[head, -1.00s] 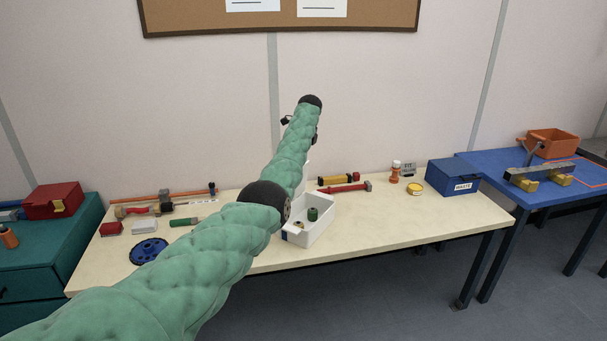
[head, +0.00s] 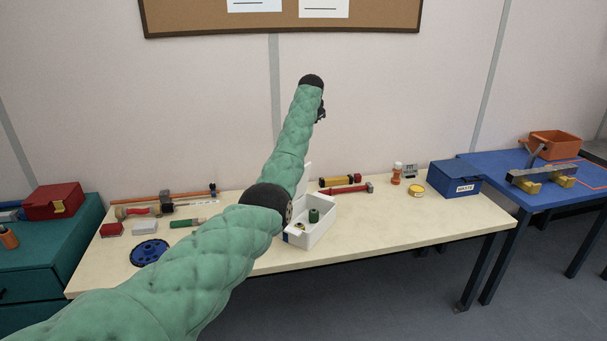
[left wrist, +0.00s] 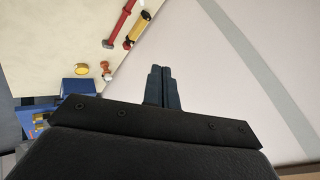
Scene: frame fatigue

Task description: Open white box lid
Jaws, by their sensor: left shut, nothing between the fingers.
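The white box (head: 318,232) stands on the cream table, to the right of my left forearm. Its lid (head: 304,180) stands up at the back edge, partly hidden by my arm, so the box is open on top. A green cylinder (head: 314,215) and a small ring-like part (head: 300,225) lie inside. My left gripper (head: 320,112) is raised above and behind the box, apart from it, in front of the wall. In the left wrist view its two fingers (left wrist: 162,88) are together with nothing between them. My right gripper is in neither view.
A red hammer (head: 346,189) and a yellow-black tool (head: 340,181) lie behind the box. A blue waste box (head: 454,178) stands at the table's right end. A blue gear (head: 150,252) and several tools lie left. The table's front right is clear.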

